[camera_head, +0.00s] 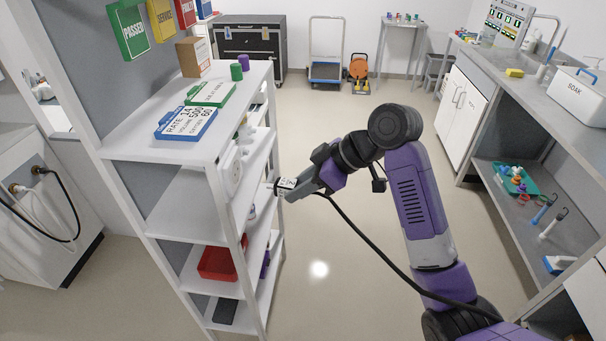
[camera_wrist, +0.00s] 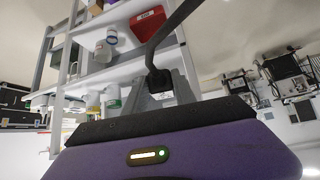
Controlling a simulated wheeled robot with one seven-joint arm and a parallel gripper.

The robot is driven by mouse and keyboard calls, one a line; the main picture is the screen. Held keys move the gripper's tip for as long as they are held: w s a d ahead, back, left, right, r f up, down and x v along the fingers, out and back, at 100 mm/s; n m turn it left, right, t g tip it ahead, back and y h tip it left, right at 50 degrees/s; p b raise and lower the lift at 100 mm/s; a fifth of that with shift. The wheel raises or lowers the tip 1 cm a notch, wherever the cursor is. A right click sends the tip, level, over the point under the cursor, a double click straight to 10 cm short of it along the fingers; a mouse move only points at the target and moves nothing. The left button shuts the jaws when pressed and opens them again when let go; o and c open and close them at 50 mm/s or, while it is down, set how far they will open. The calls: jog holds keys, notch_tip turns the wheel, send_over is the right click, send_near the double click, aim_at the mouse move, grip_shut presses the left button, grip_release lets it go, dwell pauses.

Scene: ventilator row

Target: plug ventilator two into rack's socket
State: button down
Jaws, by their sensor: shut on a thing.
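My gripper (camera_head: 284,190) is shut on a dark plug with a white label (camera_head: 287,183), held in the air at the right side of the white rack (camera_head: 180,228). The label's writing is too small to read surely. A black cable (camera_head: 375,240) hangs from the gripper area back along my arm. In the wrist view the black plug (camera_wrist: 158,82) sits between the grey fingers, its cable (camera_wrist: 176,22) running upward. A white rounded fitting (camera_head: 232,172) shows at the rack's right side; I cannot tell whether it is the socket. No ventilator labelled two is readable.
The rack's top holds a blue box (camera_head: 186,123), a green box (camera_head: 210,94) and small cylinders. A red bin (camera_head: 217,264) is on a lower shelf. A counter (camera_head: 540,90) stands at right. The floor between is clear.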

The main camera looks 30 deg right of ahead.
aim_at(276, 186)
notch_tip(276, 186, up, 5)
jog(key=s+n+g+y, duration=0.1)
jog(key=n, duration=0.1)
jog(key=shift+w+a+b, duration=0.35)
jog(key=shift+w+a, duration=0.45)
jog(key=shift+a, duration=0.35)
jog(key=shift+w+a+b, duration=0.3)
jog(key=shift+w+a, duration=0.45)
jog(key=shift+a, duration=0.35)
jog(key=shift+w+a, duration=0.1)
jog(key=shift+a, duration=0.05)
jog(key=shift+w+a+p, duration=0.45)
jog(key=shift+w+a, duration=0.25)
jog(key=shift+a, duration=0.25)
dwell(0.6)
jog(key=c, duration=0.9)
grip_release()
jog(key=shift+c, duration=0.2)
